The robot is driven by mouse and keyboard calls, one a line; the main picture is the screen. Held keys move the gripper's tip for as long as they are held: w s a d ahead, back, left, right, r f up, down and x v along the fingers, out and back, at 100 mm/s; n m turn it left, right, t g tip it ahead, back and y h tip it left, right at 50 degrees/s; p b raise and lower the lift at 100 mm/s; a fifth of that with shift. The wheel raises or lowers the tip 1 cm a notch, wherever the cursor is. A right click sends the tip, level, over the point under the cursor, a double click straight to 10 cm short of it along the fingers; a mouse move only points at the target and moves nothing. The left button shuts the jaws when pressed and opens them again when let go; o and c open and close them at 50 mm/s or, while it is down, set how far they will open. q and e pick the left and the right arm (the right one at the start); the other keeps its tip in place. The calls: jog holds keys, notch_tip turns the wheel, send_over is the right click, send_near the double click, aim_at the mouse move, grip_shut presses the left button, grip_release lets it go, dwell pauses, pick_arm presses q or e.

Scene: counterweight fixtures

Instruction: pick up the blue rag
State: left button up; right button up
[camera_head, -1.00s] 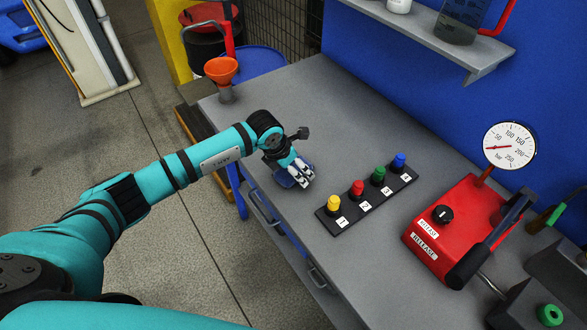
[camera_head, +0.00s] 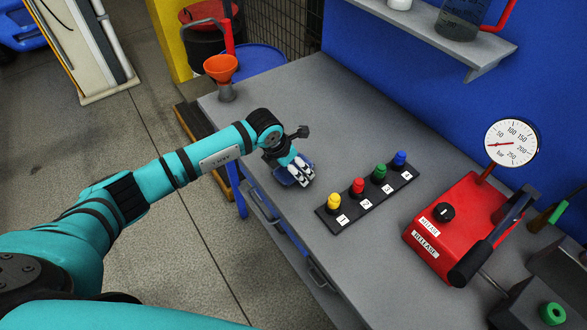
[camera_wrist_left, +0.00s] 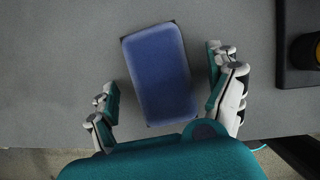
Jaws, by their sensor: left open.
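The blue rag (camera_wrist_left: 160,75) lies on the grey bench near its front edge. In the left wrist view it is a slightly tilted blue rectangle between the two fingers. In the head view the rag (camera_head: 283,179) is mostly hidden under my left gripper (camera_head: 299,173). In the left wrist view my left gripper (camera_wrist_left: 168,95) is open, with one finger on each side of the rag and a gap to both. I cannot tell how high the fingertips are above the bench. My right gripper is not in view.
A black strip (camera_head: 370,201) with yellow, red, green and blue knobs lies right of the gripper. A red pump unit (camera_head: 460,225) with a gauge stands further right. An orange funnel (camera_head: 221,70) stands at the bench's far left corner. The bench's back middle is clear.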

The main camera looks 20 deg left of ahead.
pick_arm(q)
jog(key=c, duration=1.3)
jog(key=shift+o, duration=0.2)
jog(key=shift+r+p, duration=0.35)
jog(key=shift+p, duration=0.1)
notch_tip(320, 180, up, 3)
jog(key=shift+r+b, duration=0.1)
jog(key=shift+b, duration=1.1)
jog(key=s+a+r+b, duration=0.1)
jog(key=s+b, duration=0.1)
jog(key=s, duration=0.6)
jog(key=s+a+b, duration=0.2)
jog(key=s, duration=0.5)
jog(key=shift+s+r, duration=0.35)
jog(key=shift+s, duration=0.05)
